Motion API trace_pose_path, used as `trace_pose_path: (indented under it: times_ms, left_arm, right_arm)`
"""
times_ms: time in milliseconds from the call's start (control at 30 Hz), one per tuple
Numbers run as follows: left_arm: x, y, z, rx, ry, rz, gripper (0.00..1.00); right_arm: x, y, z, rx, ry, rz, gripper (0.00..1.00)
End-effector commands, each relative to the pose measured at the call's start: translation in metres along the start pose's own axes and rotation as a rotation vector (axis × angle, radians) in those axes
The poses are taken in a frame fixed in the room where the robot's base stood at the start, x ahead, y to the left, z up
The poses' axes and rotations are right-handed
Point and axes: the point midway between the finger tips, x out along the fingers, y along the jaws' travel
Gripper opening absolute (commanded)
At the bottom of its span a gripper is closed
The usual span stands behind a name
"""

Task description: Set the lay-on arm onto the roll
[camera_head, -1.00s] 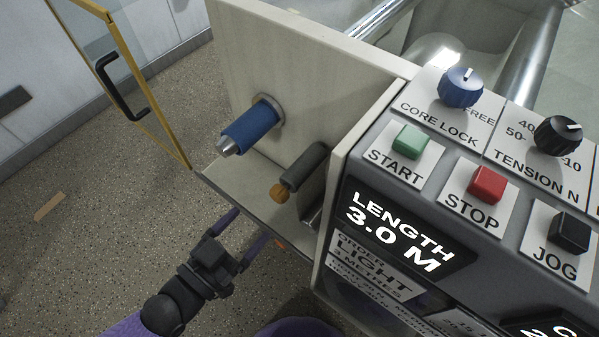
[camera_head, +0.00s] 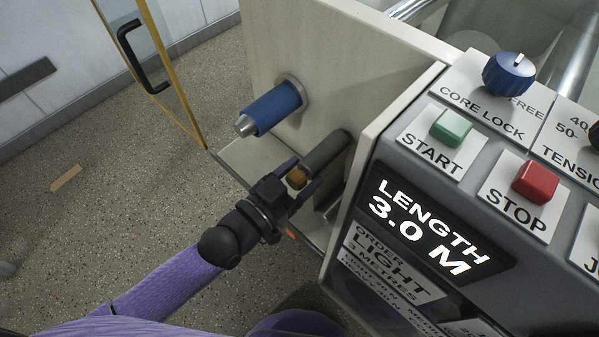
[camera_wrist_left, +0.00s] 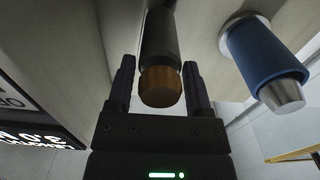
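The lay-on arm shows as a dark grey roller (camera_head: 326,151) with an orange-brown end knob (camera_head: 297,179), sticking out from the cream machine panel. The roll is a blue cylinder (camera_head: 272,108) on a metal shaft, above and left of it. My left gripper (camera_head: 303,178) is at the knob, with its fingers on either side. In the left wrist view the knob (camera_wrist_left: 160,87) sits between the two open fingers (camera_wrist_left: 158,85), with gaps visible on both sides. The blue roll (camera_wrist_left: 262,55) is to the right there, apart from the grey roller. My right gripper is not in view.
The control panel with a green START button (camera_head: 451,127), a red STOP button (camera_head: 535,181) and a blue core lock knob (camera_head: 509,73) stands close on the right. A yellow-framed door (camera_head: 170,75) stands open at the left. A cream ledge (camera_head: 250,160) lies below the roll.

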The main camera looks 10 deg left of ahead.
Motion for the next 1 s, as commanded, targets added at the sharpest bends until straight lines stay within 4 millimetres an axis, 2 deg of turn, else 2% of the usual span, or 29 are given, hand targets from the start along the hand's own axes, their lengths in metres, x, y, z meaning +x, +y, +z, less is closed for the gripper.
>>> trace_pose_path:
  times_ms: [33, 200, 300, 567, 633, 767, 900, 1000]
  left_arm:
    - [0.000, 0.000, 0.000, 0.000, 0.000, 0.000, 0.53]
    - [0.000, 0.000, 0.000, 0.000, 0.000, 0.000, 0.17]
    - [0.000, 0.000, 0.000, 0.000, 0.000, 0.000, 0.00]
    - [0.000, -0.001, 0.000, -0.003, 0.000, 0.000, 0.00]
    - [0.000, -0.006, -0.004, -0.036, 0.000, 0.001, 0.00]
    - [0.000, -0.033, -0.012, -0.203, 0.000, 0.000, 0.00]
    - [0.000, -0.060, -0.011, -0.387, -0.001, 0.000, 0.00]
    - [0.000, -0.071, -0.011, -0.467, 0.000, -0.001, 0.00]
  right_arm:
    - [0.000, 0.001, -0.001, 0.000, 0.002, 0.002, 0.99]
    - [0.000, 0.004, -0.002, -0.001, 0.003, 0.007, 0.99]
    - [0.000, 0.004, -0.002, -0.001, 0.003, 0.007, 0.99]
    - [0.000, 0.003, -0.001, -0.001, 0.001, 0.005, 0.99]
    - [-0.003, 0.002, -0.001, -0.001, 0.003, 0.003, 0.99]
    - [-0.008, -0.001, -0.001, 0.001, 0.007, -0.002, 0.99]
    - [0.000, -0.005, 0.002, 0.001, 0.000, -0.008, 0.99]
    - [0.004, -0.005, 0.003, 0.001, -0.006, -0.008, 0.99]
